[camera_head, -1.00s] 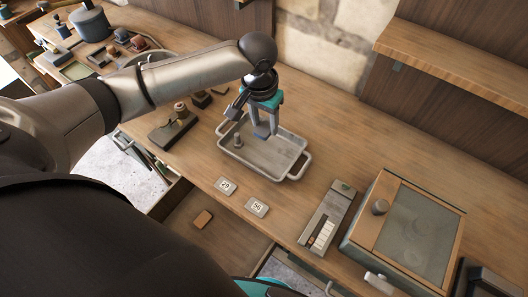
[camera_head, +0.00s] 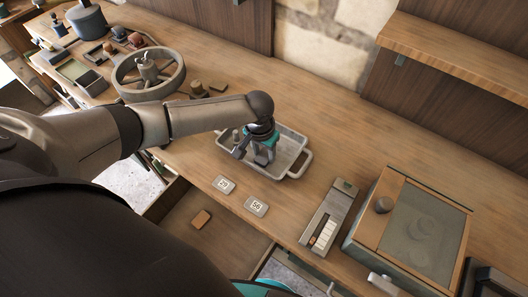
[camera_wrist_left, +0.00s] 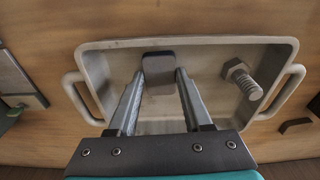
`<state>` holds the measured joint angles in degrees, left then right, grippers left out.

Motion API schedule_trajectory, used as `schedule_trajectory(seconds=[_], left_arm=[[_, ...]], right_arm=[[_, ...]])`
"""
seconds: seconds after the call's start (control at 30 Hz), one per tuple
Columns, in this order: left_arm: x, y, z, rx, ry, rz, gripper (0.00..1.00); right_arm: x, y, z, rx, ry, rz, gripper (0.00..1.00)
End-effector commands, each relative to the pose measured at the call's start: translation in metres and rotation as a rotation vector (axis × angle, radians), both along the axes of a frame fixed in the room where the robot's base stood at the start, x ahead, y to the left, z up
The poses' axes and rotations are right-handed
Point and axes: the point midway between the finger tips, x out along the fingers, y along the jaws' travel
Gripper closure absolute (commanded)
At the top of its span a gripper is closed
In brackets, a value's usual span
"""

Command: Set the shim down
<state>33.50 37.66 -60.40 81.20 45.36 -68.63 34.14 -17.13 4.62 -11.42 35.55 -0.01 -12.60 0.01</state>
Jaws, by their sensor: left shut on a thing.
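The shim (camera_wrist_left: 158,62) is a small grey plate with rounded corners between the fingertips of my left gripper (camera_wrist_left: 160,76) in the left wrist view. My left gripper is shut on it and points down into the grey metal tray (camera_wrist_left: 268,48). In the head view my left gripper (camera_head: 264,157) is low inside the tray (camera_head: 296,171), and the shim is hard to make out there. I cannot tell whether the shim touches the tray floor. My right gripper is not in view.
Number plates 29 (camera_head: 223,185) and 56 (camera_head: 256,207) lie in front of the tray. A handwheel (camera_head: 150,78) is behind left; a lidded box (camera_head: 412,232) stands at right.

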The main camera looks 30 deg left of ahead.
Motion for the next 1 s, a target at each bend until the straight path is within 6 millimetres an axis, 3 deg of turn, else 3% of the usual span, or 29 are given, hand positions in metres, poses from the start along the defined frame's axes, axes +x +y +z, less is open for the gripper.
schedule_trajectory(seconds=[0.27,0.3,0.53,0.83,1.0], left_arm=[[0.001,-0.001,-0.003,-0.002,-0.002,0.000,1.00],[0.000,-0.001,-0.003,-0.001,-0.001,0.000,0.47],[0.000,0.000,-0.002,-0.001,0.000,0.000,0.21],[0.000,0.000,0.000,0.000,-0.001,0.000,0.20],[-0.001,0.000,0.015,-0.002,-0.002,0.002,0.20]], right_arm=[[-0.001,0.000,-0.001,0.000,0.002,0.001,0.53],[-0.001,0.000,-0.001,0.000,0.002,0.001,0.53],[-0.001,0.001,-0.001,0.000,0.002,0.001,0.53],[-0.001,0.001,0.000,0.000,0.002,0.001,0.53],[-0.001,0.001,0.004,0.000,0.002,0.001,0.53]])
